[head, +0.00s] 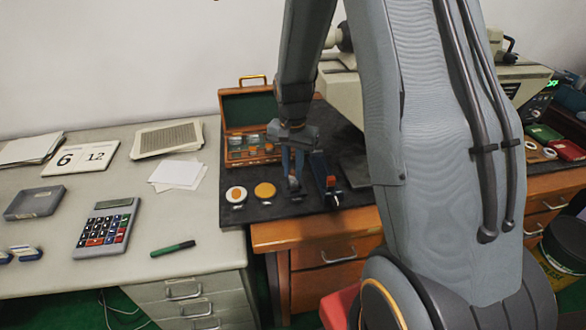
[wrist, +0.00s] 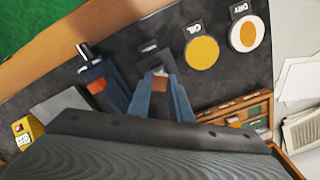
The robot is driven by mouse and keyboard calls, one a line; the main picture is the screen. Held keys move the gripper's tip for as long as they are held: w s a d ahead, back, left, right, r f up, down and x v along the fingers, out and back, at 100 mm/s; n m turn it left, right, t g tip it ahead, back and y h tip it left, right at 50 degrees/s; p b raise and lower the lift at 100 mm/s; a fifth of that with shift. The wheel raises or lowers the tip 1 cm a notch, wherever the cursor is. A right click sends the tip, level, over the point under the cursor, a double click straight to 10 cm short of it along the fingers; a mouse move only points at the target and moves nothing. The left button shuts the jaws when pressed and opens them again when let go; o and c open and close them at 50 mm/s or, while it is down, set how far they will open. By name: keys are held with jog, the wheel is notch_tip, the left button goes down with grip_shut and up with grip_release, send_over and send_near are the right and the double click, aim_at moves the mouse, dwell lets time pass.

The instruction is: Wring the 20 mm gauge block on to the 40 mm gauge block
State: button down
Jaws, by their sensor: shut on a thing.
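My gripper (head: 293,182) points down over the dark mat, with its two blue fingers close together. In the wrist view the fingertips (wrist: 158,80) are shut on a small metal block (wrist: 160,71), mostly hidden between them; its size marking is not readable. A dark piece with a small label (wrist: 150,47) lies just beyond the fingertips; I cannot tell whether the held block touches it. I cannot pick out which block is the 20 mm or the 40 mm. An open wooden gauge case (head: 252,158) stands behind my gripper, with small pieces in it; it also shows in the wrist view (wrist: 262,110).
The yellow OIL pad (head: 265,190) and white DRY pad (head: 236,195) lie left of my gripper. A dark blue fixture with an orange part (head: 325,176) stands close on the right. A calculator (head: 102,228) and green marker (head: 173,249) lie on the left desk.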

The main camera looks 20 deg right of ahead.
jog(key=shift+s+f+n+p, duration=0.15)
jog(key=shift+n+p, duration=0.55)
jog(key=shift+n, duration=1.1)
jog(key=shift+n+p, duration=0.3)
jog(key=shift+n, duration=0.6)
jog(key=shift+d, duration=0.1)
jog(key=shift+n, duration=0.4)
jog(key=shift+r, duration=0.2)
